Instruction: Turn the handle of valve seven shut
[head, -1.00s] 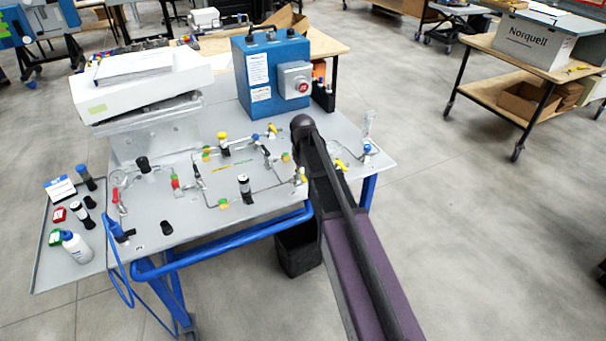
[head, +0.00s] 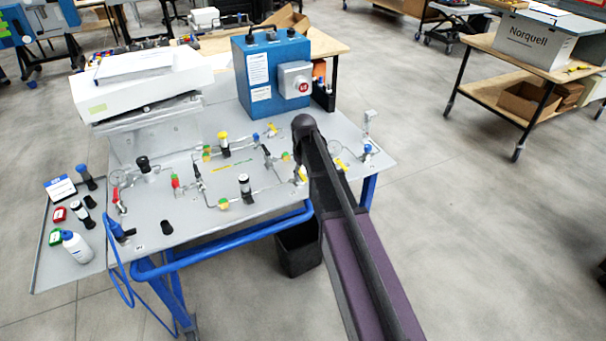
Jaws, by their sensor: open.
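A tubing panel (head: 150,212) lies on the cart top, with pipes and several valves. Red handles show at the left (head: 117,194) and left middle (head: 175,181). A yellow handle (head: 272,128) is at the back, and another yellow piece (head: 341,164) shows just right of my arm. A blue-capped fitting (head: 367,149) is near the right edge. No number is readable, so I cannot tell which is valve seven. My arm reaches over the panel's right part and hides some of it. My gripper does not show; it may be behind the arm.
A blue box with a red button (head: 268,75) stands at the back of the cart. A white instrument (head: 145,85) is at back left. A side tray (head: 45,260) holds a bottle (head: 76,246) and small items. A black bin (head: 297,255) stands below.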

